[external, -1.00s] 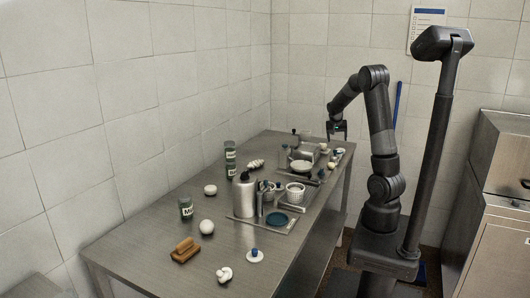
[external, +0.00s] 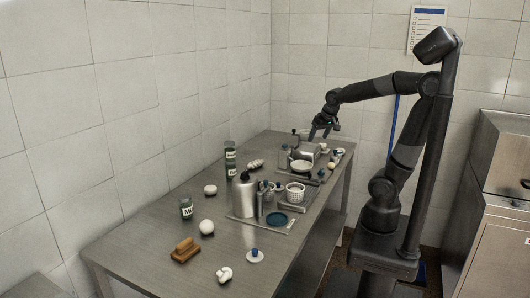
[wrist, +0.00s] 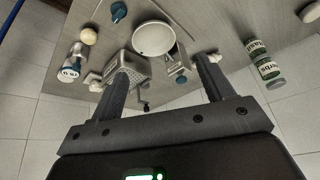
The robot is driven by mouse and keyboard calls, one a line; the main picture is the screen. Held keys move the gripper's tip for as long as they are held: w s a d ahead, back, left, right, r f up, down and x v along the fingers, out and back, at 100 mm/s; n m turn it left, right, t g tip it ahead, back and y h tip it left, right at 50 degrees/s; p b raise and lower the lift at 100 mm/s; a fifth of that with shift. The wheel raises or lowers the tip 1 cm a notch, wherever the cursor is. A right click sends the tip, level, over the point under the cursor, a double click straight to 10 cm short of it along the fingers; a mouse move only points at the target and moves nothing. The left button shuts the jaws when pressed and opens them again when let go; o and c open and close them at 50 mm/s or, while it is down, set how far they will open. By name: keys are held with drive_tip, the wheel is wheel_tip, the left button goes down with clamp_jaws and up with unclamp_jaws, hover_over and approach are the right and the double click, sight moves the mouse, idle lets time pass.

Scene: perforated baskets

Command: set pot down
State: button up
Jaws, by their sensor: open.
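My gripper (external: 320,135) is open above the far end of the metal table, over a grey metal box-like item (external: 307,153). In the wrist view its fingers (wrist: 164,68) are spread wide with nothing held between them. A round white bowl (wrist: 154,38) rests on the table beyond the fingertips; it also shows in the external view (external: 301,166). The grey metal item (wrist: 128,68) has a perforated face and is partly hidden by the left finger. I cannot tell which of these is the pot.
Two labelled jars (wrist: 262,62) stand right of the gripper in the wrist view. The table (external: 140,233) is clearer toward the near left. A tiled wall borders it.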

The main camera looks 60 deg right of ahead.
drive_tip(key=s+a+n+t+y, duration=0.1)
drive_tip(key=s+a+n, duration=0.5)
drive_tip(key=a, duration=0.8)
drive_tip(key=s+y, duration=0.1)
drive_tip(key=s, duration=0.2)
drive_tip(key=shift+a+r+t, duration=0.25)
drive_tip(key=shift+a+t, duration=0.05)
